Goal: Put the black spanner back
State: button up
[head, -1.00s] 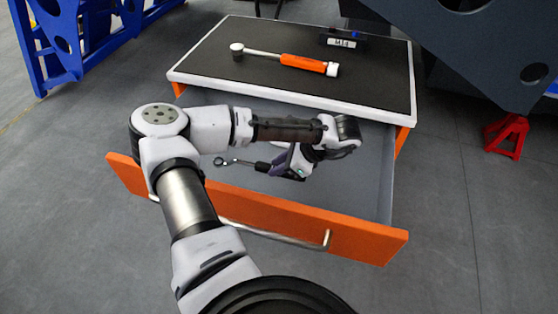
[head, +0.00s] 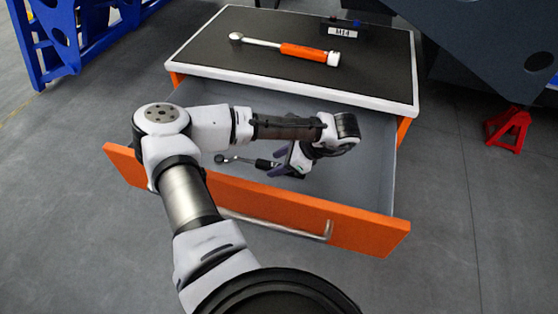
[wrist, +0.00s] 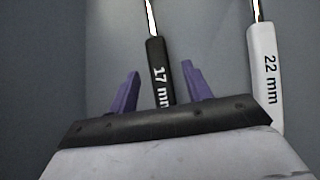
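The black spanner, marked 17 mm, lies in the open drawer; its dark handle (wrist: 158,72) shows in the wrist view, and its ring end and shaft (head: 238,160) show left of my gripper in the head view. My gripper (head: 268,169) is low inside the drawer. Its two purple fingers (wrist: 158,82) stand apart on either side of the handle, with a gap on both sides. A white spanner (wrist: 265,75) marked 22 mm lies to the right in the wrist view. It is hidden in the head view.
The grey drawer (head: 365,175) has an orange front (head: 365,232) with a metal handle. Above it, the black cabinet top (head: 355,80) bears an orange-handled tool (head: 308,53) and a small dark labelled box (head: 342,32). A red stand (head: 510,128) is at right.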

jog(key=b+v, duration=0.1)
jog(key=v, duration=1.2)
jog(key=shift+d+r+b, duration=0.3)
